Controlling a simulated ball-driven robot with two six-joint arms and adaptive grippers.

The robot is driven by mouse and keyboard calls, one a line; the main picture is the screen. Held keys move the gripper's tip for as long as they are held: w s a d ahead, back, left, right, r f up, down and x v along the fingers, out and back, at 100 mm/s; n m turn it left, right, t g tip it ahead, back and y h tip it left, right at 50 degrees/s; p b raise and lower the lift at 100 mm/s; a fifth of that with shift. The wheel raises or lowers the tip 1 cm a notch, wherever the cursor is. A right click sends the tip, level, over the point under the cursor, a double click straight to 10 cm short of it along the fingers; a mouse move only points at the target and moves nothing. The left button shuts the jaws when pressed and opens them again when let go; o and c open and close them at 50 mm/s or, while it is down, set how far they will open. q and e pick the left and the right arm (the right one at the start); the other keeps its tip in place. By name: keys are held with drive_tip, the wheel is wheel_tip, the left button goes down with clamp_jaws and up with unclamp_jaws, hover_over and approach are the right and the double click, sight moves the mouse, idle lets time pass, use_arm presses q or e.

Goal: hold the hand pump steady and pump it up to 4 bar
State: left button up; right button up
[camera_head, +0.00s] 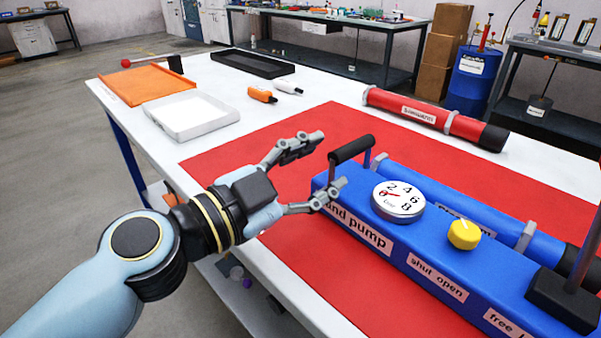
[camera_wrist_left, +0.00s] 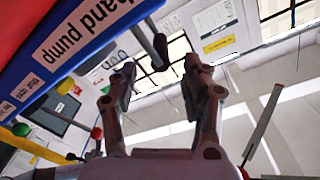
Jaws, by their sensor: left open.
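The blue hand pump (camera_head: 335,195) lies on the red mat at the right, its label reading "hand pump". It also shows at the upper left of the left wrist view (camera_wrist_left: 35,75). A black grip bar (camera_head: 351,149) stands on posts at its left end. The round gauge (camera_head: 398,200) has a red needle pointing left, below the 2. A yellow knob (camera_head: 464,233) sits above a "shut open" label. A black block (camera_head: 566,298) with an upright rod is at the right edge. My left gripper (camera_head: 328,164) is open and empty, just left of the grip bar. My right gripper is out of view.
A red tube (camera_head: 408,107) lies at the mat's far edge. The red mat (camera_head: 240,160) is clear left of the pump.

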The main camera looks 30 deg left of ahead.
sight(357, 147)
use_arm(q)
drive_tip(key=x, duration=0.8)
drive_tip(key=shift+w, duration=0.2)
clamp_jaws()
idle(0.5)
